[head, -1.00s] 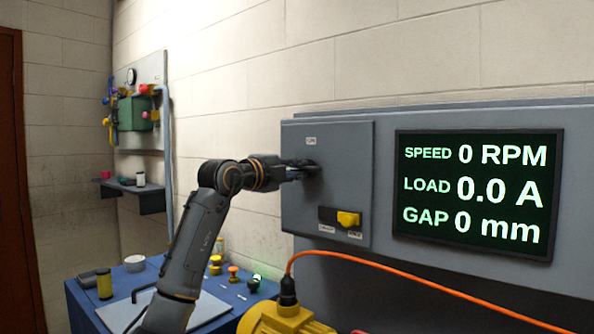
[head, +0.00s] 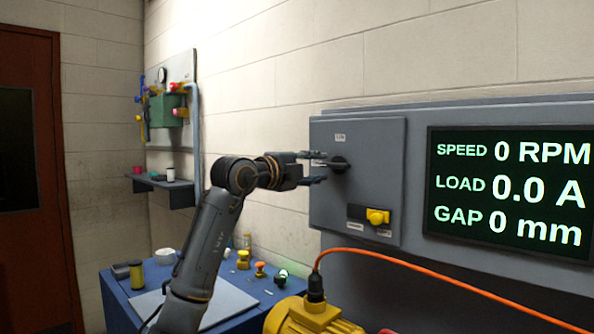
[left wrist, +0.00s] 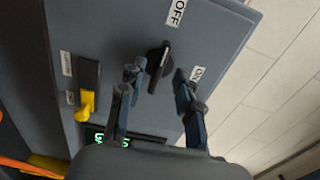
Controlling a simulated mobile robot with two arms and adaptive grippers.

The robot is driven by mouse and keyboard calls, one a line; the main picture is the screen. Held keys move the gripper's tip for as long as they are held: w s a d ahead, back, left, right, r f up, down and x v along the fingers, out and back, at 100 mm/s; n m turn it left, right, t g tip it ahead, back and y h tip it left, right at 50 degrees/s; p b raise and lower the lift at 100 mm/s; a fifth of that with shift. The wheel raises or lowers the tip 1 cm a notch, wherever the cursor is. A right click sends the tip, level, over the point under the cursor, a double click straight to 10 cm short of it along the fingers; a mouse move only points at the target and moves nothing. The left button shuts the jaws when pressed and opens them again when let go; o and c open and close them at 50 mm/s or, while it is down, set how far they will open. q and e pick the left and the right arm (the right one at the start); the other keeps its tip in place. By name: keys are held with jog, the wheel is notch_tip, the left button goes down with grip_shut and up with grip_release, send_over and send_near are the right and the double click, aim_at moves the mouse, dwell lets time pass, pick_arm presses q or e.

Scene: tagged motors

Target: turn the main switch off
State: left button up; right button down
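The main switch is a black rotary knob (head: 340,164) on the front of a grey cabinet (head: 322,215). In the left wrist view the knob (left wrist: 160,62) has its handle lined up with the OFF label (left wrist: 178,12). The ON label (left wrist: 197,73) is off to its side; in the head view it sits above the knob (head: 340,138). My left gripper (head: 320,168) is open, just left of the knob, apart from it. In the left wrist view its fingers (left wrist: 158,80) straddle the knob with gaps. My right gripper is not in view.
A yellow-handled switch (head: 377,216) sits below the knob. A display (head: 510,190) reads 0 RPM, 0.0 A, 0 mm. An orange cable (head: 440,276) runs from a yellow motor (head: 310,318). A blue table (head: 118,292) with small parts stands left.

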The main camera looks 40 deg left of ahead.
pick_arm(q)
jog(key=s, duration=0.8)
jog(key=shift+s+a, duration=0.2)
jog(key=shift+a, duration=0.15)
